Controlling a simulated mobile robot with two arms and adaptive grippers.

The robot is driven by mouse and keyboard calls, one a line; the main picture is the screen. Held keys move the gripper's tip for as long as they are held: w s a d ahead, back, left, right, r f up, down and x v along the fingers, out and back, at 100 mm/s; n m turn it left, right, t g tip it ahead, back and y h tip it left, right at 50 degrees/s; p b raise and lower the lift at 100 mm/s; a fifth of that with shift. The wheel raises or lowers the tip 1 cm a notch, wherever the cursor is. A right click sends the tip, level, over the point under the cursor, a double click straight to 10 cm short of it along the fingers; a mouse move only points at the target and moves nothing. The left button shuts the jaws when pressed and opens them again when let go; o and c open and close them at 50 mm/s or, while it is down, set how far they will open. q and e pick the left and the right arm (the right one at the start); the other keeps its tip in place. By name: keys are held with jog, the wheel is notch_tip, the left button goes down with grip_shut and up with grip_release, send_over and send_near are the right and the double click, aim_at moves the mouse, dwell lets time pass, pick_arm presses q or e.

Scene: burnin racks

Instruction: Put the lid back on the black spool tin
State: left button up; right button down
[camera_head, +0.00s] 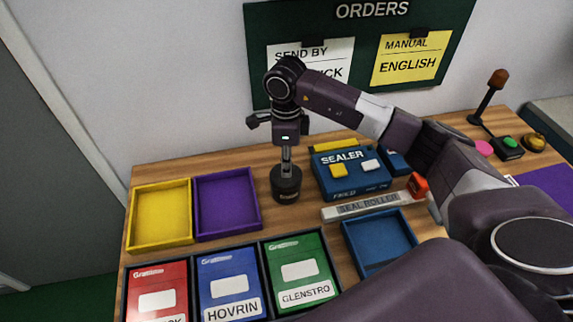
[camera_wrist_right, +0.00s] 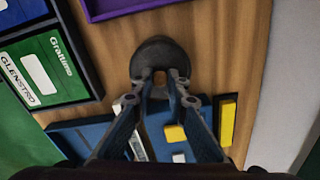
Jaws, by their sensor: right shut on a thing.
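The black spool tin (camera_head: 287,190) stands upright on the wooden table, right of the purple tray, with a small label on its front. My right gripper (camera_head: 286,162) points straight down over it, its fingers close together on the top. In the right wrist view, the fingertips (camera_wrist_right: 160,80) are shut on the middle of a dark round lid (camera_wrist_right: 160,51). The lid is at the tin's top and looks level; I cannot tell whether it is fully seated. My left gripper is in neither view.
Yellow (camera_head: 160,245) and purple (camera_head: 257,222) trays stand left of the tin. The blue sealer box (camera_head: 350,185) is close on its right. A seal roller strip (camera_head: 367,206) and an empty blue tray (camera_head: 380,243) lie nearer. Red, blue and green packs line the front left.

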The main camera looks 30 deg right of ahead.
jog(key=shift+f+b, duration=0.2)
jog(key=shift+b, duration=0.25)
dwell(1.1)
dwell(0.4)
jog(key=c, duration=1.8)
grip_release()
jog(key=shift+o, duration=0.4)
jog(key=o, duration=0.4)
jog(key=shift+r, duration=0.15)
jog(key=shift+r+p, duration=1.95)
jog(key=shift+r, duration=1.45)
